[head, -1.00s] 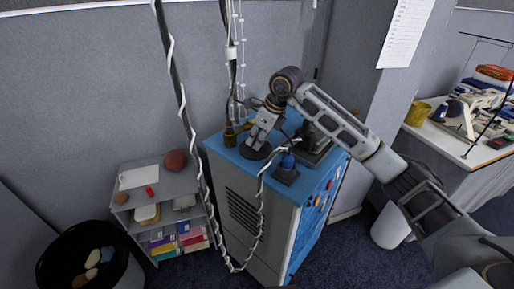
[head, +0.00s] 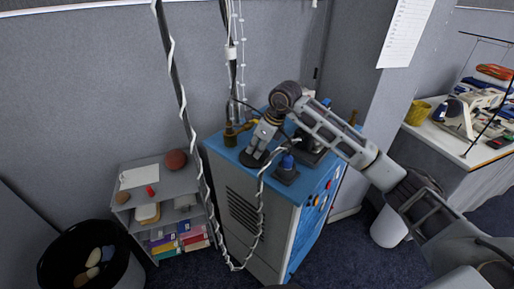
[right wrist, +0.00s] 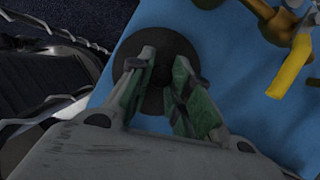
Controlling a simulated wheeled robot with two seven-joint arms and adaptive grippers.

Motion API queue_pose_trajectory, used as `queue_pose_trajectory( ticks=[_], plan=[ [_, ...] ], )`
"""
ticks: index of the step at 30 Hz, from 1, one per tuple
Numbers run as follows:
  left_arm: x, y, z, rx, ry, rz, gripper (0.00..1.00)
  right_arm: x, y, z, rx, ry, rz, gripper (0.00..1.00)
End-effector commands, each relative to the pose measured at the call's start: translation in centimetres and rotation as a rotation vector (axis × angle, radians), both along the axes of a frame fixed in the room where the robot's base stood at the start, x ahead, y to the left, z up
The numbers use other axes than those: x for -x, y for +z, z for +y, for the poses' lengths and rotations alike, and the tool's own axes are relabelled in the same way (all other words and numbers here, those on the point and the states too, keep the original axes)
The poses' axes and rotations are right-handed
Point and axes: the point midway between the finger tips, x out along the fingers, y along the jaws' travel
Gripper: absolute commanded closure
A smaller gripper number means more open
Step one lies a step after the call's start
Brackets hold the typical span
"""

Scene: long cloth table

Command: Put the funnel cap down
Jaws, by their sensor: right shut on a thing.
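The funnel cap (right wrist: 157,68) is a dark, round, flat disc with a raised middle. In the head view the cap (head: 251,160) is at the left part of the blue top of a cabinet (head: 222,148). My right gripper (head: 259,151) comes down on it from above. In the right wrist view the green-padded fingers of my right gripper (right wrist: 162,90) are closed on the cap's middle and hide part of it. I cannot tell whether the cap's underside touches the blue top. My left gripper is not in view.
A brass fitting (head: 230,134) stands close behind the cap; its yellow handle (right wrist: 290,68) shows in the right wrist view. A blue-knobbed dark block (head: 286,172) stands to the right. A white-wrapped cable (head: 262,200) hangs over the cabinet front. Blue surface near the front left edge is bare.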

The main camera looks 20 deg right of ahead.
Motion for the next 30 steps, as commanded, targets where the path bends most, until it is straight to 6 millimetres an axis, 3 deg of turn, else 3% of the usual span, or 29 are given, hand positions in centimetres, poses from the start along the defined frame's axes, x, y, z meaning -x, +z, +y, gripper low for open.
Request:
queue_pose_trajectory(
  ticks=[3, 4, 9, 25, 30],
  plan=[
    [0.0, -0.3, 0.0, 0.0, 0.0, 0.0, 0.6, 0.0, -0.3, 0.0, 0.0, 0.0, 0.0, 1.0],
    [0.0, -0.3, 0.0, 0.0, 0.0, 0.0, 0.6, 0.0, -0.4, 0.0, 0.0, 0.0, 0.0, 0.79],
    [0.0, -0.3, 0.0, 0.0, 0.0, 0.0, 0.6, 0.0, -0.3, 0.0, 0.0, 0.0, 0.0, 0.58],
    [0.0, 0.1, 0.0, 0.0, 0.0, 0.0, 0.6, 0.0, 0.1, 0.0, 0.0, 0.0, 0.0, 0.58],
    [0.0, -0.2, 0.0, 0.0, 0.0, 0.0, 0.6, 0.3, 1.6, -0.5, 0.001, 0.0, -0.004, 0.58]
  ],
)
